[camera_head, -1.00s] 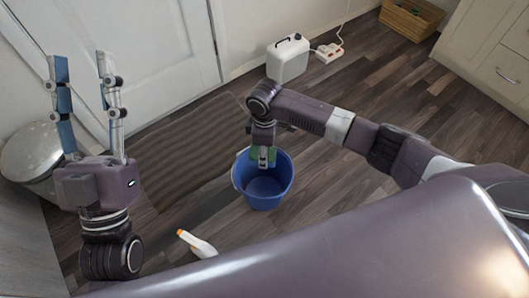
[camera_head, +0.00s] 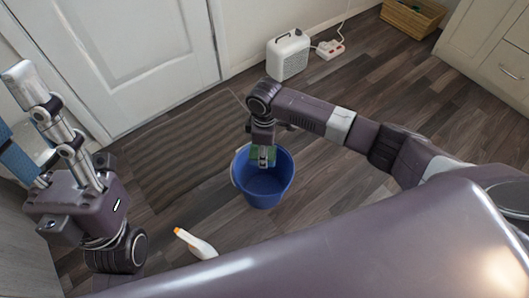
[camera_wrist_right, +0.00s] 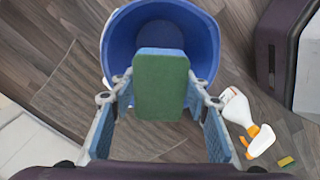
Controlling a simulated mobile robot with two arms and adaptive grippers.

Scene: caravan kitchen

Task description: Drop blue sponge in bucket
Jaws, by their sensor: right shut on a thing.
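The sponge (camera_wrist_right: 161,90) has a green face and a blue edge. It is held between the two fingers of my right gripper (camera_head: 263,155), which is shut on it. The blue bucket (camera_head: 263,192) stands on the floor. In the head view the gripper and sponge are at the bucket's mouth, over its far part. In the right wrist view the sponge overlaps the bucket (camera_wrist_right: 118,40), and its height relative to the rim is hard to tell. My left gripper (camera_head: 24,118) is at the far left, fingers apart and empty, partly cut off by the frame edge.
A white spray bottle with orange nozzle (camera_head: 196,244) lies on the floor near the bucket. A small yellow-green item (camera_wrist_right: 286,161) lies by it. A ribbed mat (camera_head: 180,150) is left of the bucket.

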